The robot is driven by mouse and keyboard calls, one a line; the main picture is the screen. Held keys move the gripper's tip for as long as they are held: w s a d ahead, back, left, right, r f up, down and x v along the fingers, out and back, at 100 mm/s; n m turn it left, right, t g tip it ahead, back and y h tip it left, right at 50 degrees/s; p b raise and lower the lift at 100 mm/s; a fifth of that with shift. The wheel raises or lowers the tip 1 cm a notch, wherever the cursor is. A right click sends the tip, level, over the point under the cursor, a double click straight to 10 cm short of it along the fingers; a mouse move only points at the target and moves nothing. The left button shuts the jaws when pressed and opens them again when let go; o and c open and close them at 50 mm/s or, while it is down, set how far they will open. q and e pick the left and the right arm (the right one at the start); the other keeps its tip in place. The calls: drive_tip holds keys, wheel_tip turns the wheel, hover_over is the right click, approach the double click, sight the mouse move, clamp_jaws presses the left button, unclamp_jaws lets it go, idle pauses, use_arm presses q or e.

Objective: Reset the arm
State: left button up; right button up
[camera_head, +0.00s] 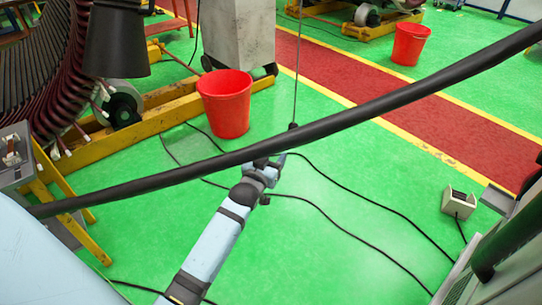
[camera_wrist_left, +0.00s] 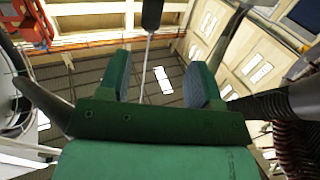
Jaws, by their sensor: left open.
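My left gripper (camera_wrist_left: 160,64) shows in the left wrist view with its two green fingers apart. The inner pads look blue-grey, and nothing is held between them. A dark rod end with a thin pale shaft (camera_wrist_left: 147,50) shows beyond the fingers; I cannot tell whether it is near them. In the head view I cannot make out the left gripper. A light blue jointed arm with dark bands (camera_head: 216,234) reaches up from the bottom edge to a dark joint near the middle. I cannot tell which arm it is, and no fingers show on it.
A large stator with dark red windings (camera_head: 50,70) stands at the upper left by a yellow frame (camera_head: 140,118). Red buckets (camera_head: 225,105) (camera_head: 410,44) stand on the green floor (camera_head: 340,235). A thick black bar (camera_head: 370,112) crosses the view. Cables lie on the floor.

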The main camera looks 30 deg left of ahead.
use_arm(q)
drive_tip(key=shift+w+f, duration=0.1)
drive_tip(key=shift+w, duration=0.1)
idle(0.3)
drive_tip(key=s+d+f+m+g+h, duration=0.1)
drive_tip(key=s+d+f, duration=0.3)
drive_tip(key=s, duration=0.5)
drive_tip(key=s+d+f+m+g+h, duration=0.2)
drive_tip(key=s+d+f+g, duration=0.1)
drive_tip(key=s+f, duration=0.4)
drive_tip(key=s+d+f+m+g+h, duration=0.1)
drive_tip(key=s+d+f+g+h, duration=0.1)
drive_tip(key=s+d+f, duration=0.4)
drive_tip(key=s, duration=0.5)
drive_tip(key=shift+s+g, duration=0.2)
drive_tip(key=shift+g, duration=0.2)
drive_tip(key=shift+d, duration=0.1)
